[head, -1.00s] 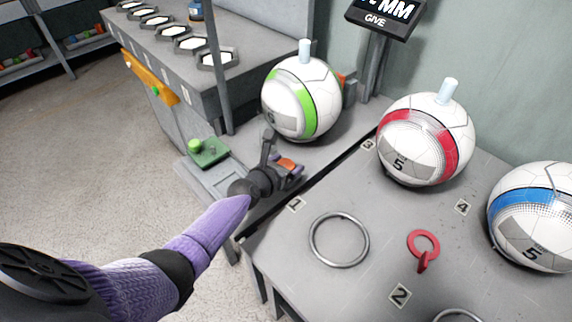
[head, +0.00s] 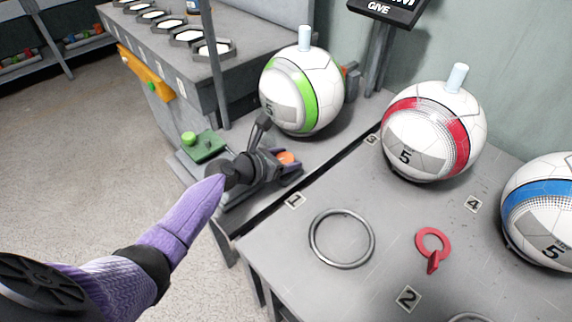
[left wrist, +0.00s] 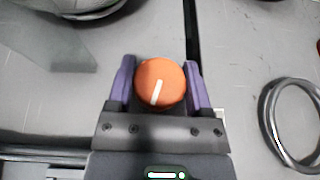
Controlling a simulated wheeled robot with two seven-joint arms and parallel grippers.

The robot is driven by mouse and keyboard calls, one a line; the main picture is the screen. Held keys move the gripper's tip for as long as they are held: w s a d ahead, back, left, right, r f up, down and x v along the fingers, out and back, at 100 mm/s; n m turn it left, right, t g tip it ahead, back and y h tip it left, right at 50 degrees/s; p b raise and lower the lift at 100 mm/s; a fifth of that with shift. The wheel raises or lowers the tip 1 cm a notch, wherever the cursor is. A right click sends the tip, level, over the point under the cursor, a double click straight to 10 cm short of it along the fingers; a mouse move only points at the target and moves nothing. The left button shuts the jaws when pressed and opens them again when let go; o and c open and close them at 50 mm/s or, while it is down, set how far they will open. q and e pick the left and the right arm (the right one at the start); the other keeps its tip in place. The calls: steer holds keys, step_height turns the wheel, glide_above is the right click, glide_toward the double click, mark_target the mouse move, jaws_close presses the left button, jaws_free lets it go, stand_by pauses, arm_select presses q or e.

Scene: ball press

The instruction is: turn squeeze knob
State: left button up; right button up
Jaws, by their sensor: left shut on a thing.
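The squeeze knob is a round orange knob (left wrist: 160,84) with a white pointer line, in the left wrist view. The line tilts, its lower end toward the left. In the head view the orange knob (head: 287,158) shows at the tip of my left gripper (head: 280,164). In the left wrist view the two purple fingers of my left gripper (left wrist: 159,85) stand on either side of the knob, shut on it. A white ball with a green band (head: 301,92) stands just behind it on the grey bench. My right gripper is not in view.
White balls with a red band (head: 432,135) and a blue band (head: 545,205) stand on the right table. A metal ring (head: 342,239) and a red key-like piece (head: 432,248) lie before them. A green button (head: 190,138) sits left of my gripper.

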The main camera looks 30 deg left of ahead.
arm_select(q)
steer(key=m+g+h+b, duration=0.2)
steer(key=m+b, duration=0.1)
steer(key=m+g+h+b, duration=0.2)
steer(key=b, duration=0.1)
steer(key=m+g+h+b, duration=0.2)
steer(key=m+h+b, duration=0.1)
steer(key=shift+f+m+g, duration=0.3)
steer(key=shift+f+g, duration=0.1)
steer(key=shift+r+m+g+h+b, duration=0.15)
steer(key=shift+m+g+h+b, duration=0.25)
steer(key=shift+m+g+b, duration=0.6)
steer(key=shift+r+b, duration=0.1)
steer(key=shift+b, duration=0.3)
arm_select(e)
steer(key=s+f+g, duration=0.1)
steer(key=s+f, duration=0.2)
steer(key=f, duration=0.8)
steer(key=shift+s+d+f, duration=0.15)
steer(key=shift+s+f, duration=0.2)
